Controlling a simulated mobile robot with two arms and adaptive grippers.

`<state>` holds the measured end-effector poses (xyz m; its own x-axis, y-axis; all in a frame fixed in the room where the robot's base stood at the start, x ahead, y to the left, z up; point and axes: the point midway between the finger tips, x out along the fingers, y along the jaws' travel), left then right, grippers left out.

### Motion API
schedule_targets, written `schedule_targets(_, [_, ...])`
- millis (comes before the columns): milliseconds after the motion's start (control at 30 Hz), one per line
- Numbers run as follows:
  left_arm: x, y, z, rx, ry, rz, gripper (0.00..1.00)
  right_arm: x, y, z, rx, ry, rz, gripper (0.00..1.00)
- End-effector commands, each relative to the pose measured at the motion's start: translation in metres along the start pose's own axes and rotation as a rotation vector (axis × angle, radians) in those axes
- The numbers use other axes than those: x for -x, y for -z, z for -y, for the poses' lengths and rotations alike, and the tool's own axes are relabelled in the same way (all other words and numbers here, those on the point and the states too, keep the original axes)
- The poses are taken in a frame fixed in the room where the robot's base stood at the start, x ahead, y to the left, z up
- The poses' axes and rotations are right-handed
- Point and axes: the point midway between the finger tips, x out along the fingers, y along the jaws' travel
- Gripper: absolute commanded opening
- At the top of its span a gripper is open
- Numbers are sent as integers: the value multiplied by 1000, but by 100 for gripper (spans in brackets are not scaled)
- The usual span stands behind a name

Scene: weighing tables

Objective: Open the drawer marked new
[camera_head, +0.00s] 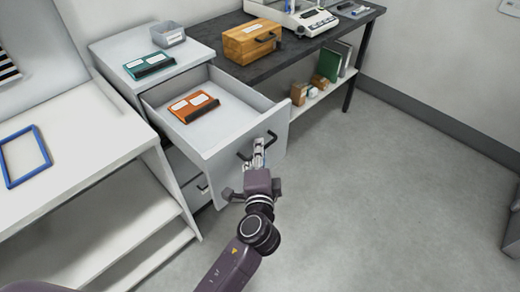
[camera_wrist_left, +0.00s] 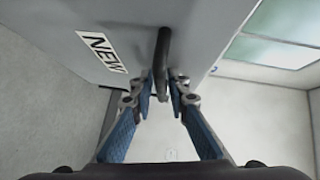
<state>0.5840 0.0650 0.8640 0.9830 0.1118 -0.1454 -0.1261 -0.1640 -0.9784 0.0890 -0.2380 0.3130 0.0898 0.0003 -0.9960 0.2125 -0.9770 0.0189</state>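The drawer marked NEW (camera_head: 228,158) is the top drawer of a grey cabinet. It stands pulled far out, with an orange case inside. Its label (camera_wrist_left: 101,51) reads NEW in the left wrist view. The dark bar handle (camera_wrist_left: 162,55) is on its front; it also shows in the head view (camera_head: 271,137). My left gripper (camera_head: 259,150) is at this handle. In the left wrist view its blue-padded fingers (camera_wrist_left: 163,97) are closed in on both sides of the bar, with its lower part between the tips. My right gripper is not in view.
The orange case (camera_head: 194,106) lies in the drawer. A teal case (camera_head: 150,66) and a grey bin (camera_head: 168,35) sit on the cabinet top. A white table with a blue frame (camera_head: 44,158) stands left. A dark table with a wooden box (camera_head: 251,42) stands behind.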

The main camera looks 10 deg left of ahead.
Motion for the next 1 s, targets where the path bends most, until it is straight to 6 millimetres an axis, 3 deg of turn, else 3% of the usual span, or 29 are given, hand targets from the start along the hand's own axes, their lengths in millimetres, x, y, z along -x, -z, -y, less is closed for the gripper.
schedule_targets(233, [10,0,-1,0,-1,-1,15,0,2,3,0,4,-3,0])
schedule_targets(700, [102,0,-1,1,-2,0,15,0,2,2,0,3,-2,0])
schedule_targets(1000, [120,0,0,0,0,1,15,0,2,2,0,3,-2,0])
